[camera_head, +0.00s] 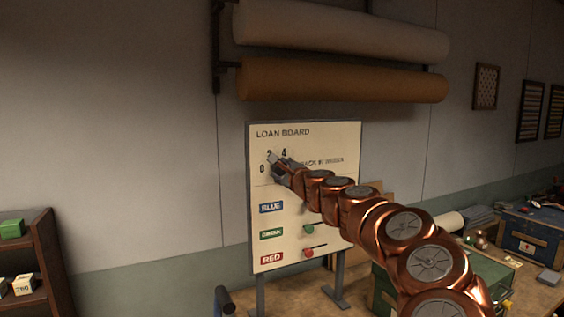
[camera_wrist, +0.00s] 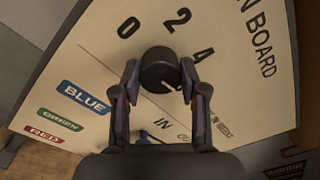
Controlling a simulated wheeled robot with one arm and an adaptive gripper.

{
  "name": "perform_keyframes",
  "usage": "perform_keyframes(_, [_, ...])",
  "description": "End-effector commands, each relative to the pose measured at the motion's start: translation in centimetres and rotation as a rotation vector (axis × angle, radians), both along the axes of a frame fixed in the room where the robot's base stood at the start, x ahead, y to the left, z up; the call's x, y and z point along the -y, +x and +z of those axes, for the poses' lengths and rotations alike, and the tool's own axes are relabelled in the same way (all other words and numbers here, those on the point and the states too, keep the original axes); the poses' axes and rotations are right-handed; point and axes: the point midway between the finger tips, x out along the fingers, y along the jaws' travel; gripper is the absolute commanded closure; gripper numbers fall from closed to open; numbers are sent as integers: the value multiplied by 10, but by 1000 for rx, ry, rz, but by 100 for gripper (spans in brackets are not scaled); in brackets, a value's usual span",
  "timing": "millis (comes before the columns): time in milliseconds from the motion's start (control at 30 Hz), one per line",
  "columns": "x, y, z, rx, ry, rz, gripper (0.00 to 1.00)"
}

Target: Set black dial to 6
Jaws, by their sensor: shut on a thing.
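The black dial (camera_wrist: 158,62) is round and mounted on the cream loan board (camera_head: 334,140). The numbers 0, 2 and 4 show around it in the wrist view; a 6 is not visible. A pale pointer line on the dial points to the lower right in the wrist view, past the 4. My gripper (camera_wrist: 160,80) is shut on the dial, with one finger on each side. In the head view my gripper (camera_head: 280,166) covers the dial, below the 2 and 4.
Below the dial are BLUE (camera_head: 271,207), GREEN (camera_head: 271,233) and RED (camera_head: 271,258) labels, with a green knob (camera_head: 308,229) and a red knob (camera_head: 308,253). A cluttered bench lies right. A shelf (camera_head: 30,255) stands left.

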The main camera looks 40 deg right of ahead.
Motion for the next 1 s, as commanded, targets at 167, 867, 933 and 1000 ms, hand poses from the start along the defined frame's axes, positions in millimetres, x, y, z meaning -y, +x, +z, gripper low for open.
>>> perform_keyframes(167, [-2, 1, 3, 28, 82, 4, 92])
perform_keyframes(867, [-1, 1, 0, 53, 152, 3, 92])
perform_keyframes(933, [-1, 1, 0, 53, 152, 3, 52])
perform_keyframes(1000, [-1, 0, 0, 52, 151, 2, 45])
